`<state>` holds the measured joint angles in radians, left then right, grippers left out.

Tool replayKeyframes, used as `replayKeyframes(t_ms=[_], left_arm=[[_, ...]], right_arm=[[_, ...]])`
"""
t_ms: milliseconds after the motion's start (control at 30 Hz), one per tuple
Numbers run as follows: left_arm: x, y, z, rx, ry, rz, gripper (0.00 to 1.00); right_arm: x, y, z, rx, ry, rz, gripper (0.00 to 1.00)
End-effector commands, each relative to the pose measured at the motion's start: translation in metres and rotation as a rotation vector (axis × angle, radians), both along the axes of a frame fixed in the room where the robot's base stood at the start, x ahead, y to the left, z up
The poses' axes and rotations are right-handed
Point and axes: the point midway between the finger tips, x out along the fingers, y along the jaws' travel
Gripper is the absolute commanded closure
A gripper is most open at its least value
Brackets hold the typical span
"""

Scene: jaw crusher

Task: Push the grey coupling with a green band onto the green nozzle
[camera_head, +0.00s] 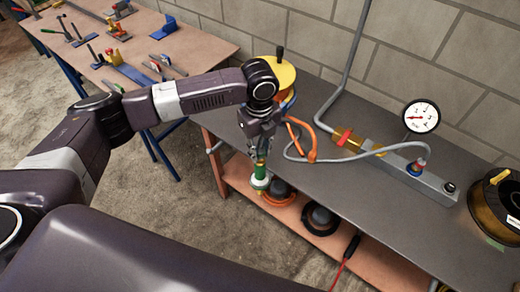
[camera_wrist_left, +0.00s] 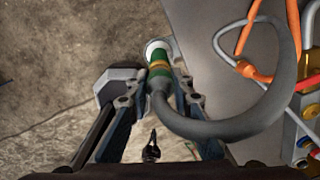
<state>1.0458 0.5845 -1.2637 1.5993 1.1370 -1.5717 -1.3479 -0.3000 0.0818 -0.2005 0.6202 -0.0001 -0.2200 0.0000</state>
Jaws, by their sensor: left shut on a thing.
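My left gripper (camera_head: 260,152) points down in front of the bench's near edge in the head view. In the left wrist view its two fingers (camera_wrist_left: 156,98) are shut on the coupling (camera_wrist_left: 159,72), which has green and yellow bands and a pale round end pointing away from the fingers. A grey hose (camera_wrist_left: 225,128) curves from it to the right. In the head view a green, pale-ringed part (camera_head: 261,172) shows just below the fingertips. I cannot make out the green nozzle as a separate part. My right gripper is not in view.
The grey bench (camera_head: 375,190) carries a manifold (camera_head: 395,165) with a gauge (camera_head: 421,117), an orange hose (camera_head: 303,130) and a spool (camera_head: 500,205). Dark domed items (camera_head: 320,217) sit on the lower shelf. A tool table (camera_head: 150,45) stands behind left.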

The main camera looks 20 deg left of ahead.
Motion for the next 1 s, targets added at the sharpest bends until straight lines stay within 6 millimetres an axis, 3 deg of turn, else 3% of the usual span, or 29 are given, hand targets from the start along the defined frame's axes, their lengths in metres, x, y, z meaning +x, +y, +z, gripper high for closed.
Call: replayKeyframes(t_ms=[233, 1000], left_arm=[[-0.0004, -0.0003, 0.0012, -0.001, 0.001, 0.0, 1.0], [-0.0001, 0.0, -0.0066, -0.001, 0.001, 0.0, 1.0]], right_arm=[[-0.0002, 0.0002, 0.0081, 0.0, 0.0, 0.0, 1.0], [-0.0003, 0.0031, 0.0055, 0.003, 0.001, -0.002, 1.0]])
